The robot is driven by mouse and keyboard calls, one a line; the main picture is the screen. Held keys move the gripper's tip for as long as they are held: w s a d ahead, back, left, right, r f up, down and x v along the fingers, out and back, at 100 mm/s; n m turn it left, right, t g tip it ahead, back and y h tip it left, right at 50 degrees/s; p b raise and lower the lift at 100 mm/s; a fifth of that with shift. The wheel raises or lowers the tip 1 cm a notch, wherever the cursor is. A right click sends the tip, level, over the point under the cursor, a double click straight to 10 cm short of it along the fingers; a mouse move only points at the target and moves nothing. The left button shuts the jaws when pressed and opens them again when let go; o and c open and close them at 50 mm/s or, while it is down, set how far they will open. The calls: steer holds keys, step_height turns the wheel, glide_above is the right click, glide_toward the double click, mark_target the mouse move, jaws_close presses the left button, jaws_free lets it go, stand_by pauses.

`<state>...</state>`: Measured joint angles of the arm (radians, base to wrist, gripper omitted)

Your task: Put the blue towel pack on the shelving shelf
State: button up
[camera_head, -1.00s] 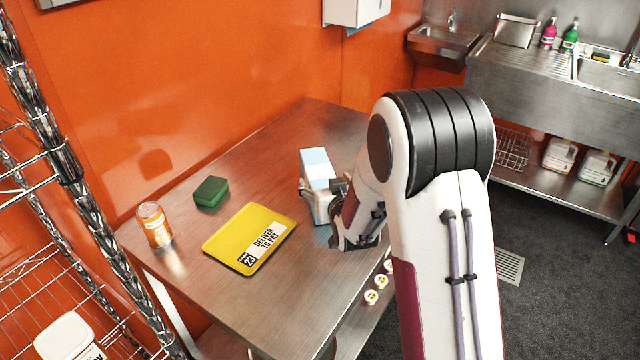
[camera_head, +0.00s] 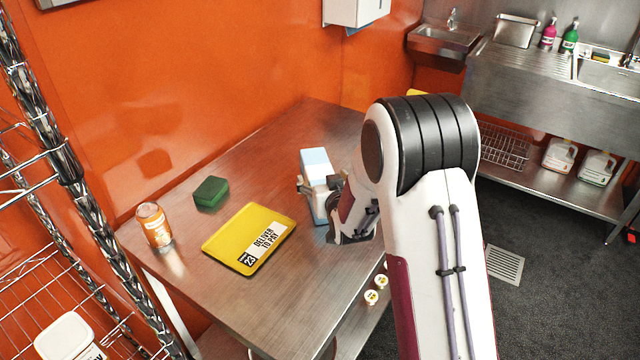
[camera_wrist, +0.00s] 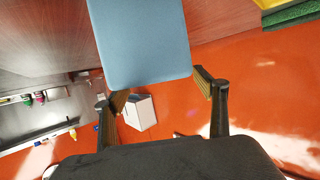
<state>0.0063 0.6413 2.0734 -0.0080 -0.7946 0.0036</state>
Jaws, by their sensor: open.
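The blue towel pack (camera_head: 315,166), pale blue and white, stands on the steel table (camera_head: 296,131). My gripper (camera_head: 317,188) is at the pack, its fingers on either side. In the wrist view the blue face of the pack (camera_wrist: 141,40) reaches down between the tips of my open gripper (camera_wrist: 160,88). A gap shows beside the right finger; contact on the left is unclear. My arm hides part of the pack's right side in the head view. The wire shelving (camera_head: 69,177) stands at the left edge.
A white tub (camera_head: 63,337) sits on a lower wire shelf. The orange wall (camera_head: 230,70) closes the table's back side.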

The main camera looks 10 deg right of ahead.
mark_target(320, 171)
steer(key=shift+w, duration=0.1)
steer(key=shift+x, duration=2.55)
steer(key=shift+d+r, duration=0.1)
steer(key=c, duration=1.6)
steer(key=shift+r, duration=0.15)
steer(key=shift+r, duration=4.9)
steer(key=shift+r, duration=0.15)
